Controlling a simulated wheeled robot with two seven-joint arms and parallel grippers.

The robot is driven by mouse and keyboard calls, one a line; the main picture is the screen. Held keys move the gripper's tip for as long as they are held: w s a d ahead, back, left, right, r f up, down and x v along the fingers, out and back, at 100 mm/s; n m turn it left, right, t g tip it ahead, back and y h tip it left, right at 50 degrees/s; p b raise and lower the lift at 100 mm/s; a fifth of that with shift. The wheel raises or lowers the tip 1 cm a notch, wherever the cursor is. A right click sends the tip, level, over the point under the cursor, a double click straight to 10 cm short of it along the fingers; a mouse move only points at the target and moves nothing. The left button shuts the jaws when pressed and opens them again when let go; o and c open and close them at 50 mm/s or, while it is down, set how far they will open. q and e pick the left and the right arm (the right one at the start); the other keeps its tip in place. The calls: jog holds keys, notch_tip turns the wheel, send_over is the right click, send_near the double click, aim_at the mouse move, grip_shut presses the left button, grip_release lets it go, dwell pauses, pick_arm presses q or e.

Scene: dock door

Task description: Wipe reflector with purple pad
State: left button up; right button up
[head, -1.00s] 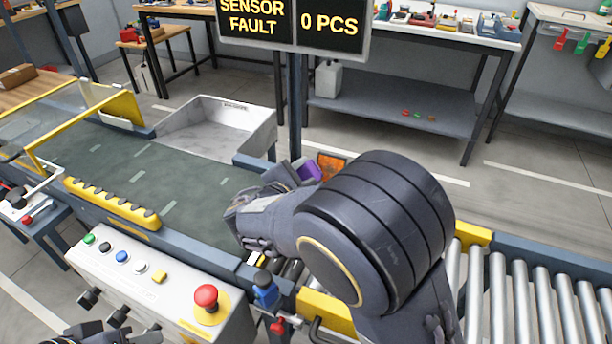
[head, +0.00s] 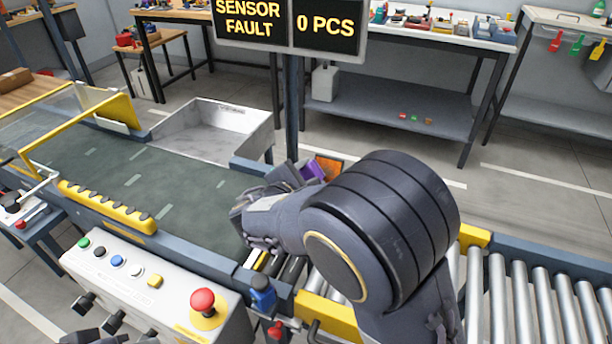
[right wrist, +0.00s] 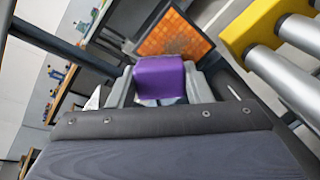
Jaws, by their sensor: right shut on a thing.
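The reflector is an orange gridded square in a dark frame; it shows in the right wrist view (right wrist: 172,36), with a dull greyish smear over its middle, and small in the head view (head: 331,168). My right gripper (right wrist: 160,92) is shut on the purple pad (right wrist: 160,78). The pad also shows in the head view (head: 311,170), just left of the reflector. The pad's near face overlaps the reflector's lower edge in the wrist view; I cannot tell whether they touch. A dark piece of my left arm shows at the bottom left of the head view; its fingers cannot be made out.
A post with a sign (head: 290,24) reading SENSOR FAULT stands behind the reflector. The green belt (head: 130,180), a grey bin (head: 212,130) and a control box with a red button (head: 203,300) lie left. Metal rollers (head: 540,295) and a yellow block (right wrist: 252,30) are right.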

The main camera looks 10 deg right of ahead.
aim_at(329, 169)
jog(key=shift+s+d+b, duration=0.55)
jog(key=shift+s+d, duration=0.25)
jog(key=shift+d, duration=0.35)
jog(key=shift+w+a, duration=1)
jog(key=shift+a, duration=0.3)
jog(key=shift+w+r+p, duration=0.1)
jog(key=shift+r+p, duration=0.25)
jog(key=shift+p, duration=0.15)
jog(key=shift+s+d+f+b, duration=0.1)
jog(key=shift+s+d+b, duration=0.25)
jog(key=shift+s+d, duration=0.35)
jog(key=shift+s+d+b, duration=0.25)
jog(key=shift+d+b, duration=0.25)
jog(key=shift+d, duration=0.3)
jog(key=shift+w+a+p, duration=0.2)
jog(key=shift+w+a, duration=0.3)
jog(key=shift+a, duration=0.25)
jog(key=shift+w+a+p, duration=0.15)
jog(key=shift+w+a, duration=0.3)
jog(key=shift+a, duration=0.3)
